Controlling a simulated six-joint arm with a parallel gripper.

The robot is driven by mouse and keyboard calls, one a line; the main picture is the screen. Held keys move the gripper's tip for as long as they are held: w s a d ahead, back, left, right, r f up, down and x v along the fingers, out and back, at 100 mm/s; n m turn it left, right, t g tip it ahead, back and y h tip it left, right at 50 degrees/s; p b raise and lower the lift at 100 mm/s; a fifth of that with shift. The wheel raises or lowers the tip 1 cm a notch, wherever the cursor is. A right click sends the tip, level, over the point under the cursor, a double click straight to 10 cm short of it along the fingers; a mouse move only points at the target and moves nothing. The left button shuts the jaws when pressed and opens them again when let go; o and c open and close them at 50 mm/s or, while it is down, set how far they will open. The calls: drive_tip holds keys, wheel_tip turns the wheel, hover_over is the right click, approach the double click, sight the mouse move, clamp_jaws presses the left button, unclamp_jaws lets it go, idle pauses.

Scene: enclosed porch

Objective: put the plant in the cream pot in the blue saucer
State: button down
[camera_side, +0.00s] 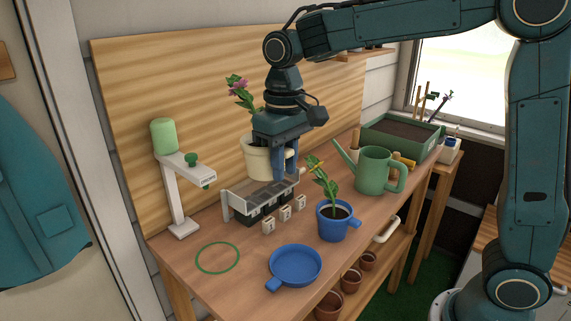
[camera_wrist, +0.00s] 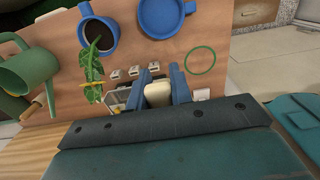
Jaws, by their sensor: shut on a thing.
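The cream pot (camera_side: 258,160) holds a leafy plant with purple flowers (camera_side: 238,88). My gripper (camera_side: 286,165) is shut on the cream pot at its right side in the side view. In the wrist view the cream pot (camera_wrist: 158,93) shows between the two blue fingers (camera_wrist: 158,80); its plant is not clear there. The pot is upright, at or just above the small grey rack (camera_side: 258,203); I cannot tell whether it touches. The blue saucer (camera_side: 296,262) lies empty at the table's front, and also shows in the wrist view (camera_wrist: 165,18).
A blue pot with a leafy plant (camera_side: 333,229) stands right of the saucer. Small white tags (camera_side: 284,213) stand before the rack. A green watering can (camera_side: 376,170), a white stand with a green top (camera_side: 175,190) and a flat green ring (camera_side: 218,257) are around.

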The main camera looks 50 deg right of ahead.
drive_tip(key=s+a+r, duration=0.1)
drive_tip(key=s, duration=0.8)
drive_tip(key=shift+s+a, duration=0.15)
drive_tip(key=shift+s, duration=0.15)
approach(292, 269)
drive_tip(key=s, duration=0.2)
drive_tip(key=s+f, duration=0.1)
drive_tip(key=s, duration=0.2)
drive_tip(key=shift+s+d+f, duration=0.15)
drive_tip(key=shift+s+d, duration=0.2)
drive_tip(key=shift+d, duration=0.05)
drive_tip(key=shift+f, duration=2.15)
